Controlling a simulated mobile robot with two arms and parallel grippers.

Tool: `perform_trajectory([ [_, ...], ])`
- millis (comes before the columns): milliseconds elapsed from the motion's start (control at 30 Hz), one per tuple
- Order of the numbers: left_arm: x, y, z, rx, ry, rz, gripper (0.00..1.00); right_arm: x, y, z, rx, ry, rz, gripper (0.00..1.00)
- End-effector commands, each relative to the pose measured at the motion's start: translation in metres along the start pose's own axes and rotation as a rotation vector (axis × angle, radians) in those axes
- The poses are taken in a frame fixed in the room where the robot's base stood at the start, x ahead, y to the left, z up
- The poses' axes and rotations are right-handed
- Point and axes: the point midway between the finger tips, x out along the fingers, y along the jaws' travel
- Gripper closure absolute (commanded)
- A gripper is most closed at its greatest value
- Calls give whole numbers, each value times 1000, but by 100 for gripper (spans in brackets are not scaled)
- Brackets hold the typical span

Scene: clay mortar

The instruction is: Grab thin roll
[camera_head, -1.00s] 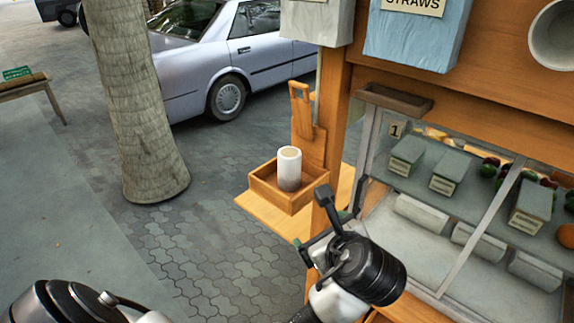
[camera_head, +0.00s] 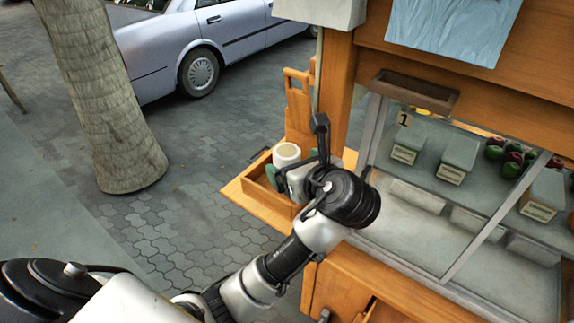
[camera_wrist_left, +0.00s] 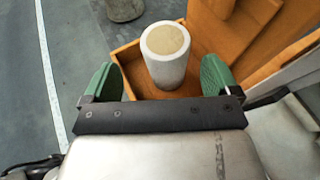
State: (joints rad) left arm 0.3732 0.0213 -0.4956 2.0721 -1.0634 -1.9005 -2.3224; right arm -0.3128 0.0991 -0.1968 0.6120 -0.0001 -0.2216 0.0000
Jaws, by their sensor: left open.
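The thin roll (camera_head: 286,154) is a white upright cylinder standing in a small wooden tray (camera_head: 257,170) on the side of the stall. In the left wrist view the roll (camera_wrist_left: 167,62) shows its tan top and white rim. My left gripper (camera_wrist_left: 161,82) is open, with one green finger pad on each side of the roll's near side. The roll stands between or just beyond the pads; I cannot tell whether either touches it. In the head view my left gripper (camera_head: 291,180) covers the lower part of the roll and part of the tray. My right gripper is not in view.
The stall's glass case (camera_head: 440,190) with several grey boxes stands to the right. A wooden post (camera_head: 335,85) rises close beside the gripper. A tree trunk (camera_head: 100,95) and a parked car (camera_head: 200,45) are to the left. The paved ground between is clear.

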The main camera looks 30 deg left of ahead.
Motion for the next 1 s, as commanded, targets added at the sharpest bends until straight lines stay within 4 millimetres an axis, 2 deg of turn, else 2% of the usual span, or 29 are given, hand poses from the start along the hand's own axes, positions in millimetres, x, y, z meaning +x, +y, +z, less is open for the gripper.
perform_trajectory([
  [133,14,-2,2,4,0,4,10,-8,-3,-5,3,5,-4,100],
  [267,34,-7,2,4,1,4,10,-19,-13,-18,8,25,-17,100],
  [400,50,-7,-1,2,1,3,10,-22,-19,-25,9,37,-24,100],
  [667,54,-7,-2,0,1,0,10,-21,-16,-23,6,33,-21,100],
  [767,54,-7,-2,0,1,0,22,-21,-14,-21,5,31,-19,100],
  [1000,53,-7,-2,0,1,0,59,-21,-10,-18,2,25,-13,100],
])
